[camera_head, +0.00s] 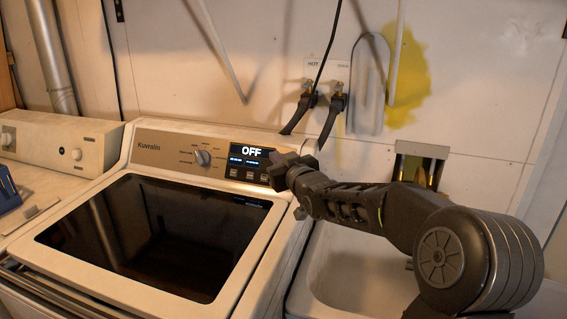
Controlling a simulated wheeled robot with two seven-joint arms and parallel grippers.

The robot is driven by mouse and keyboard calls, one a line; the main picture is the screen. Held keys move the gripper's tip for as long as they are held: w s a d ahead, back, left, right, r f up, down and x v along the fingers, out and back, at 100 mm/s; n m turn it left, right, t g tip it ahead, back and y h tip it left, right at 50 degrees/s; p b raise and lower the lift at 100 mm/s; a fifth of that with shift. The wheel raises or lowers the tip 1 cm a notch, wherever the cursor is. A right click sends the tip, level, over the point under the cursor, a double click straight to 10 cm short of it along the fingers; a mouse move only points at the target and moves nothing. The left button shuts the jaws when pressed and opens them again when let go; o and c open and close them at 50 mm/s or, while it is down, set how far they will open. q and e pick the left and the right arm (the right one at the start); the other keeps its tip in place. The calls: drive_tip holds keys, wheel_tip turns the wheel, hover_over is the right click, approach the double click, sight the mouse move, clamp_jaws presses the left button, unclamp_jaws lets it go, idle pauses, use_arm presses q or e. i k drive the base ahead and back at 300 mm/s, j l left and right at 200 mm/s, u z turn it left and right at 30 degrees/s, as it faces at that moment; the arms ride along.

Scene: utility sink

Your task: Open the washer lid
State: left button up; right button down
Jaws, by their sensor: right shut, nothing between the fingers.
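The washer (258,292) is a white top-loader in the middle left, with a control panel at its back that reads OFF. Its lid (160,235), a dark glossy pane in a white frame, lies closed and flat. My right gripper (278,168) is shut and empty. In the picture it overlaps the right end of the control panel, beyond the lid's back right corner. I cannot tell whether it touches the panel. My right arm comes in from the right over the sink. My left gripper is not in view.
A white utility sink (340,275) stands right of the washer, partly behind my right arm. Hoses (333,118) hang from taps on the back wall. Another white machine (55,140) stands at the left, with a blue object (8,192) at the picture's edge. The space above the lid is clear.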

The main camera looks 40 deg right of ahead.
sight(147, 246)
drive_tip(key=k+j, duration=0.2)
drive_tip(key=k, duration=0.3)
drive_tip(key=k+j, duration=0.15)
drive_tip(key=k, duration=0.3)
